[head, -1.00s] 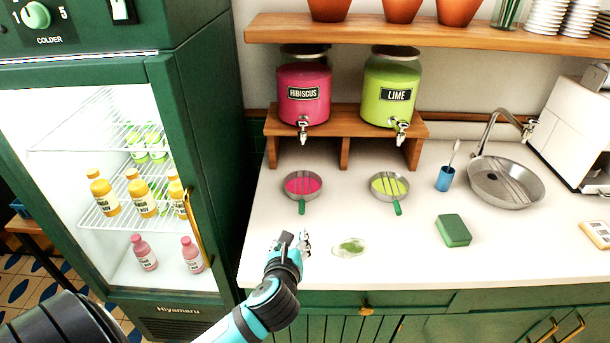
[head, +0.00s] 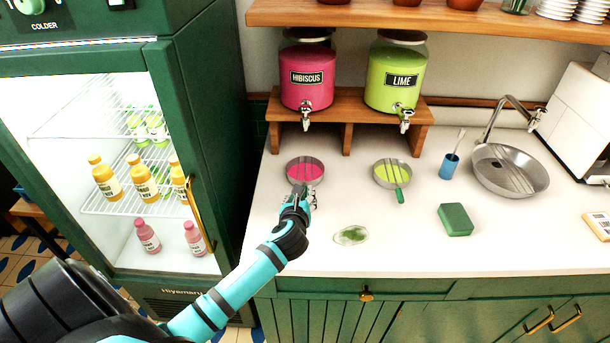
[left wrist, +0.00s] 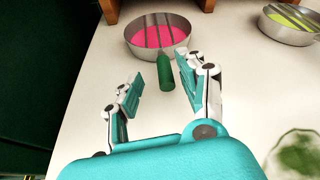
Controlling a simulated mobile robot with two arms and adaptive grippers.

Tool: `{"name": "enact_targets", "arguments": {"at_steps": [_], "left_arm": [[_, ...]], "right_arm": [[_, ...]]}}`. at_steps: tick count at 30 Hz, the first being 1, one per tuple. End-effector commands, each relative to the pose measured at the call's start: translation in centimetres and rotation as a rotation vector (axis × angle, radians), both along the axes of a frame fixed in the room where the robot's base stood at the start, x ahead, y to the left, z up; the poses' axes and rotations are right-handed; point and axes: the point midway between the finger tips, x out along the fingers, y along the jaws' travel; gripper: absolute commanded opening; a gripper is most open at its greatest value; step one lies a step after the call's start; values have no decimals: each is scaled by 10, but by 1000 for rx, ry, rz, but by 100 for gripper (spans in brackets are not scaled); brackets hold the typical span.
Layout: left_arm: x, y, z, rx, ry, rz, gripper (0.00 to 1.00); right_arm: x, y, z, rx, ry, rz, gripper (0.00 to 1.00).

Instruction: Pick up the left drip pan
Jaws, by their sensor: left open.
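The left drip pan (head: 305,170) is a round metal pan with pink liquid under the hibiscus dispenser. In the left wrist view the pan (left wrist: 157,38) shows bars across its top and a green handle (left wrist: 165,73) pointing toward me. My left gripper (head: 303,196) is at the handle's end of the pan in the head view and covers the handle there. In the left wrist view my left gripper (left wrist: 157,78) is open, and the handle's near end lies at the gap between its fingertips, closer to the right one. Whether a finger touches it I cannot tell. My right gripper is out of view.
A second drip pan (head: 391,173) with lime liquid stands to the right. A green-stained clear patch (head: 351,235) lies on the counter near the front. A green sponge (head: 455,220), a blue cup (head: 449,167) and a sink (head: 509,170) are further right. The fridge (head: 215,150) stands left.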

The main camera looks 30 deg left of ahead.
Motion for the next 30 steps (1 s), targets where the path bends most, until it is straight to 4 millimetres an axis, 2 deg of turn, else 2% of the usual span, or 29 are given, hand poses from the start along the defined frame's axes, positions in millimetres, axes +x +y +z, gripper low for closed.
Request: {"name": "enact_targets", "arguments": {"at_steps": [4, 10, 20, 28, 30], "left_arm": [[16, 5, -6, -1, 1, 3, 41], [38, 14, -18, 0, -1, 2, 41], [43, 16, -20, 2, -2, -1, 39], [43, 16, -20, 1, -2, 0, 4], [43, 16, -20, 2, -1, 0, 0]], "right_arm": [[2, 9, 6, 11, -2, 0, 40], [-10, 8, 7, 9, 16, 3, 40], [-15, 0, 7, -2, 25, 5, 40], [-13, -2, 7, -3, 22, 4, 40], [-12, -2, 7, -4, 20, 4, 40]]}}
